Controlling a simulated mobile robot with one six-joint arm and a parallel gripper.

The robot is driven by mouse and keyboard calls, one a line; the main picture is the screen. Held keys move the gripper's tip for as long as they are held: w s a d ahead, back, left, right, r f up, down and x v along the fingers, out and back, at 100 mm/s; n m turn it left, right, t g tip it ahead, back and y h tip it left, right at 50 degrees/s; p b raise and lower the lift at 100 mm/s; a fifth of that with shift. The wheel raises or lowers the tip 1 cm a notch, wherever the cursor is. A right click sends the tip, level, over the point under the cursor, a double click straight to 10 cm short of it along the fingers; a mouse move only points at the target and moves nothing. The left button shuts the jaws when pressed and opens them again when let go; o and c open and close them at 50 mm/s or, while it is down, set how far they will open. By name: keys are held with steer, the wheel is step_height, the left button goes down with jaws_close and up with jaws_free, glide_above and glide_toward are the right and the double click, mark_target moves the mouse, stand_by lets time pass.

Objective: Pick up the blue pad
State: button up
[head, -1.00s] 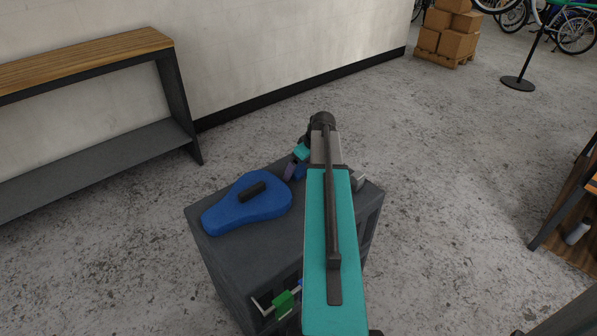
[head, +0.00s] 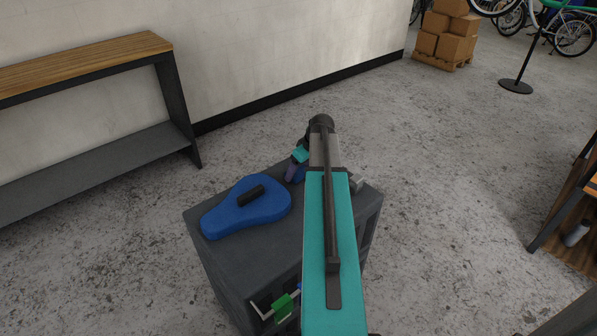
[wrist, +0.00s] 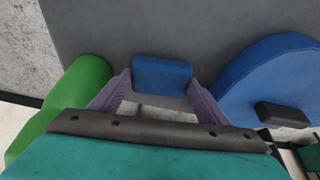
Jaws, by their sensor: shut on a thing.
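The blue pad (wrist: 162,75) is a small rounded block in the wrist view. It sits between the two purple fingertips of my gripper (wrist: 160,84), which is shut on it. In the head view, my gripper (head: 294,171) is over the far part of the dark grey cabinet top, largely hidden behind my arm. Only a sliver of blue shows by the finger there. I cannot tell whether the pad still touches the top.
A large blue teardrop-shaped piece (head: 232,214) with a black block lies on the grey cabinet (head: 248,262), left of my gripper. A green rounded object (wrist: 80,95) is close to one finger in the wrist view. A wood-topped bench (head: 90,60) stands left; open floor surrounds the cabinet.

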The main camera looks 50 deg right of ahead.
mark_target(298, 171)
step_height(298, 171, up, 10)
steer(key=shift+f, duration=0.15)
stand_by(0.4)
stand_by(0.4)
steer(key=o, duration=0.3)
steer(key=shift+c, duration=0.9)
steer(key=w+a+r+p, duration=0.1)
steer(key=w+a+r, duration=0.2)
steer(key=a, duration=0.5)
steer(key=w+a+r+p, duration=0.1)
steer(key=w+a+r, duration=0.2)
steer(key=a, duration=0.6)
steer(key=w+a+r+p, duration=0.2)
steer(key=w+a+r, duration=0.15)
steer(key=a, duration=0.45)
steer(key=a+r+p, duration=0.1)
steer(key=a+r, duration=0.3)
steer(key=a, duration=0.8)
steer(key=a+r+p, duration=0.1)
steer(key=a+r, duration=0.3)
steer(key=a, duration=0.8)
steer(key=shift+s+r+p, duration=0.15)
steer(key=shift+s+p, duration=0.2)
steer(key=shift+s, duration=0.05)
steer(key=shift+s, duration=0.1)
